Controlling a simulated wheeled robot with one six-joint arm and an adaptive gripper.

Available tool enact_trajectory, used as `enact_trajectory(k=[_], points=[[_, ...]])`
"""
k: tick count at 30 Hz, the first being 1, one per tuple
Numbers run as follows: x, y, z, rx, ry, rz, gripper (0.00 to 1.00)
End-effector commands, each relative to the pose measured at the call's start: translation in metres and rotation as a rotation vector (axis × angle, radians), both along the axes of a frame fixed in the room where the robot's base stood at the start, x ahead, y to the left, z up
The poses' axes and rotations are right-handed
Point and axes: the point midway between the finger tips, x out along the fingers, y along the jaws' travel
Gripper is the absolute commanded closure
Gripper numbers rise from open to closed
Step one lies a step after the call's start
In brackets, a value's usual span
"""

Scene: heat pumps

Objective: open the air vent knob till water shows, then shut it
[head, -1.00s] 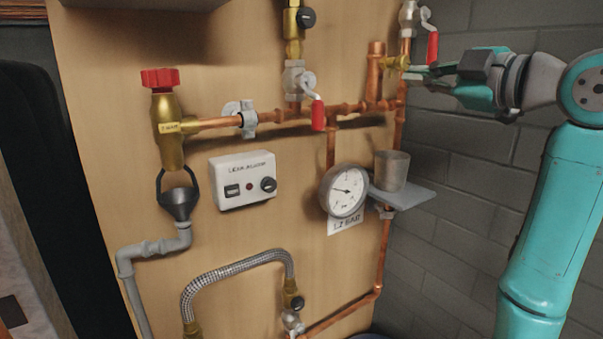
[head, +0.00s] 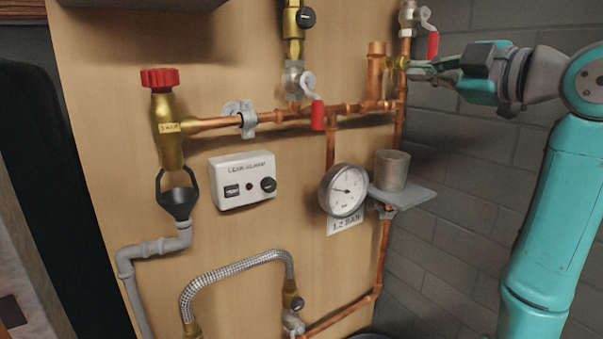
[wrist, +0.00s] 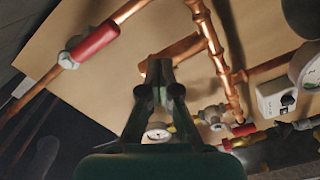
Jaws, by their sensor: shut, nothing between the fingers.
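The small brass air vent knob (head: 394,62) sits on the side of the short copper stub (head: 376,65) at the upper right of the board in the head view. My gripper (head: 413,68) is at its right, with fingertips close to it; I cannot tell whether they touch. In the wrist view my gripper (wrist: 159,72) is shut, with its fingers together in front of the copper end, and the knob is hidden there. A grey metal cup (head: 392,170) stands upright on a small shelf (head: 412,196) below. No water shows at the vent.
A red-handled valve (head: 432,45) hangs just above and right of my gripper; it also shows in the wrist view (wrist: 96,41). Another red lever (head: 318,115) is left of the stub. The pressure gauge (head: 343,190) is beside the shelf. A block wall (head: 460,160) stands at the right.

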Motion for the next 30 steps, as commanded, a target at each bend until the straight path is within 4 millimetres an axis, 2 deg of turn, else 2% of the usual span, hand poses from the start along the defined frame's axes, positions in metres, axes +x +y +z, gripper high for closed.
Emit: enact_trajectory(k=[11,24,30], points=[[0.000,-0.008,-0.004,0.000,-0.001,0.000,1.00],[-0.036,-0.033,-0.004,0.000,0.000,-0.001,1.00],[-0.046,-0.038,-0.004,0.000,0.001,0.000,1.00]])
